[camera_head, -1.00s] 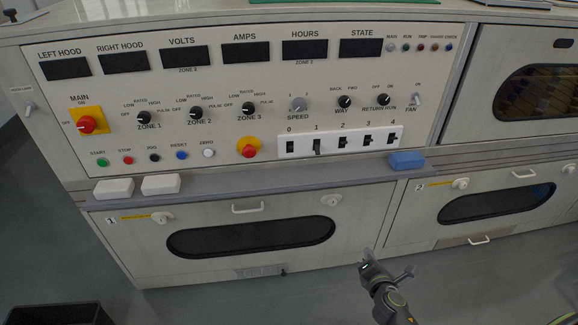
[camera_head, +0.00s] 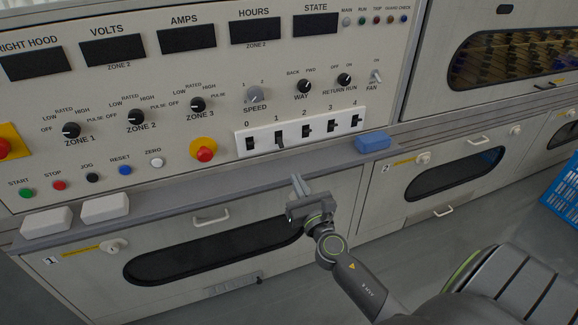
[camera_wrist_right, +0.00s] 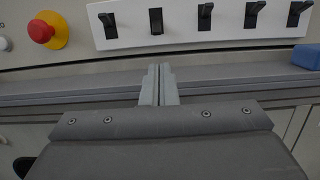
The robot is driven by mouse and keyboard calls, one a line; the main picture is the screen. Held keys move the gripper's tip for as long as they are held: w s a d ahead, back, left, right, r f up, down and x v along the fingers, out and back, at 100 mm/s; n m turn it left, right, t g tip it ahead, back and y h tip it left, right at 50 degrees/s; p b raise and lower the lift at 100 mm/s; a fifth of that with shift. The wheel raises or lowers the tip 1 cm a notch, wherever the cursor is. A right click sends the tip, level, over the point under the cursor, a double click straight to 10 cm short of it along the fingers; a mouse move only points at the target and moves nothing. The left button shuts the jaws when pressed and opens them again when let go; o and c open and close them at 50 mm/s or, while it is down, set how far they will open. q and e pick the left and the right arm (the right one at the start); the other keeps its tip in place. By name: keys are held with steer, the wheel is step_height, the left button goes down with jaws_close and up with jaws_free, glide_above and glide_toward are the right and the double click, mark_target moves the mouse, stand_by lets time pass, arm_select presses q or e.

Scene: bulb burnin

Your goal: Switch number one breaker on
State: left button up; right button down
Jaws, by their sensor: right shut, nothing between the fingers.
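The white breaker strip (camera_head: 291,145) on the panel has black switches numbered 0 to 4. The number one breaker (camera_head: 280,139) is second from the left; its lever appears to point down, unlike those of breakers 2, 3 and 4. In the right wrist view the number one breaker (camera_wrist_right: 156,21) is near the top, almost straight ahead of the fingers. My right gripper (camera_head: 297,184) is shut and empty, below the strip near the grey ledge, apart from the switches. Its closed fingers (camera_wrist_right: 158,82) point toward the panel. My left gripper is not in view.
A grey ledge (camera_head: 185,191) runs under the panel. A blue block (camera_head: 373,141) and two white blocks (camera_head: 105,207) lie on it. A red mushroom button on yellow (camera_head: 204,152) is left of the strip. A blue crate (camera_head: 566,196) stands at the far right.

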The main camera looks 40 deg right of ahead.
mark_target(280, 143)
steer(key=x, duration=0.8)
steer(key=shift+w+d+r, duration=0.1)
steer(key=shift+w+d, duration=0.05)
steer(key=shift+w, duration=0.45)
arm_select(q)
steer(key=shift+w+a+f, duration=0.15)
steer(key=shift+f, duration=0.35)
arm_select(e)
steer(key=shift+w, duration=0.1)
arm_select(q)
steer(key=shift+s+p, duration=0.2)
steer(key=shift+p, duration=0.1)
